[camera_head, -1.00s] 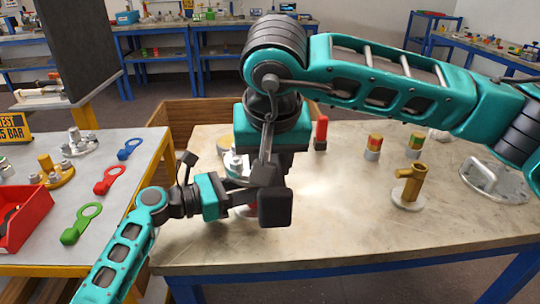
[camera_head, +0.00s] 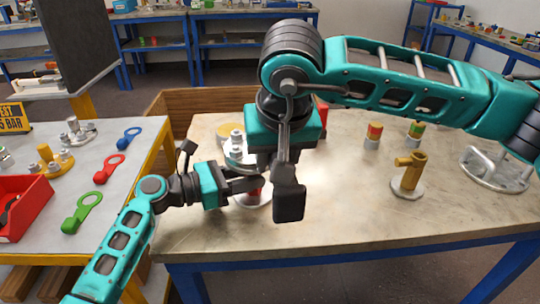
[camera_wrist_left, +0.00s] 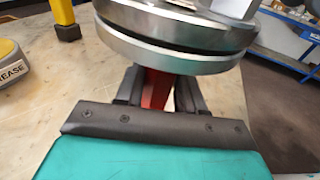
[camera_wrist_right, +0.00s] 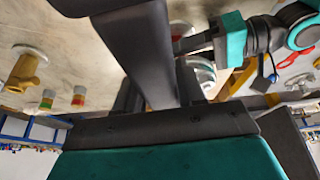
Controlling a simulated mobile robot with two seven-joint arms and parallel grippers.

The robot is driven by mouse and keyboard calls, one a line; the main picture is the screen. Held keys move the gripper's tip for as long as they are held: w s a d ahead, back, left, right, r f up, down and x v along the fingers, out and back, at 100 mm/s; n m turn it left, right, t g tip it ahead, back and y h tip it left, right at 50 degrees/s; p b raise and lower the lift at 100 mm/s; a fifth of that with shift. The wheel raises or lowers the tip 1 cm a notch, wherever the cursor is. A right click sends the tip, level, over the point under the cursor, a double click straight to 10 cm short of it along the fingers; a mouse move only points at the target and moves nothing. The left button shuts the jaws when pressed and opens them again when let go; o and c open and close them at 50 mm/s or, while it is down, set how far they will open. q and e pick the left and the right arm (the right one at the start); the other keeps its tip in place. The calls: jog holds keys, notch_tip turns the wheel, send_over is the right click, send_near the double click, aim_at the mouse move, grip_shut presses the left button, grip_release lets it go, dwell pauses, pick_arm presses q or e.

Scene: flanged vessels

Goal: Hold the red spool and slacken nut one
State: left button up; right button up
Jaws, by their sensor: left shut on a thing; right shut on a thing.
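The flanged vessel (camera_head: 237,158) stands near the left side of the middle table, partly hidden behind my right arm. Its red spool (camera_head: 252,193) shows just above a pale round base. My left gripper (camera_head: 247,184) is shut on the spool from the left. In the left wrist view the red spool (camera_wrist_left: 157,88) is between the fingers, below two metal flanges (camera_wrist_left: 178,45). My right gripper (camera_wrist_right: 152,100) is shut on a dark grey tool (camera_wrist_right: 140,50). In the head view the tool (camera_head: 289,202) hangs down, in front and right of the spool. Nut one cannot be made out.
A brass pipe fitting (camera_head: 410,175), banded cylinders (camera_head: 373,136) and a handled metal plate (camera_head: 495,170) stand on the table's right. A grease tin (camera_wrist_left: 12,65) is near the vessel. The left table holds coloured ring spanners (camera_head: 82,212) and a red bin (camera_head: 20,208). The table front is clear.

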jog(key=w+d+r+n+y, duration=0.1)
jog(key=d+r+n, duration=0.3)
jog(key=r, duration=0.1)
jog(key=shift+w+d+n+y, duration=0.25)
jog(key=shift+d+n+y, duration=0.05)
jog(key=shift+d+y, duration=0.1)
dwell(0.3)
jog(key=shift+r, duration=0.1)
dwell(0.3)
pick_arm(q)
jog(key=o, duration=1)
